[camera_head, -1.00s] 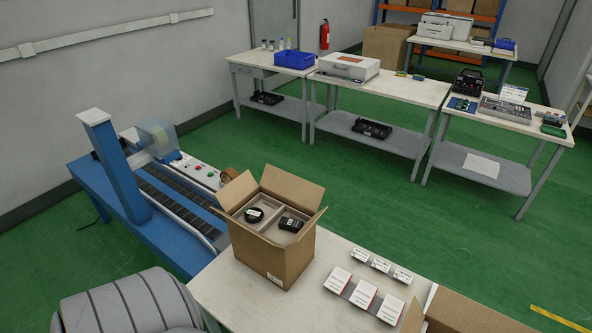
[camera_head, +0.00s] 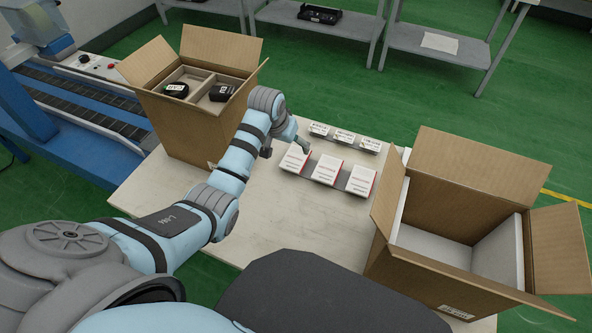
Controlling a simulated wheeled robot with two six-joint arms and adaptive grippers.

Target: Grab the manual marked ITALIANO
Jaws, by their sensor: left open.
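Three white manuals with red edges lie in a row on the table: a left one (camera_head: 294,160), a middle one (camera_head: 327,170) and a right one (camera_head: 360,181). Their print is too small to read, so I cannot tell which is marked ITALIANO. Small label signs stand behind them: left (camera_head: 319,129), middle (camera_head: 344,136) and right (camera_head: 370,144). My left gripper (camera_head: 303,146) is at the top edge of the left manual, open and partly hidden by my arm. I cannot tell whether it touches the manual. My right gripper is out of view.
The white table (camera_head: 270,222) is clear in front of the manuals. An open carton (camera_head: 205,125) with black devices in a divided insert stands at its left. A larger open carton (camera_head: 440,245) stands at the right. A blue conveyor (camera_head: 85,105) is beyond the left carton.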

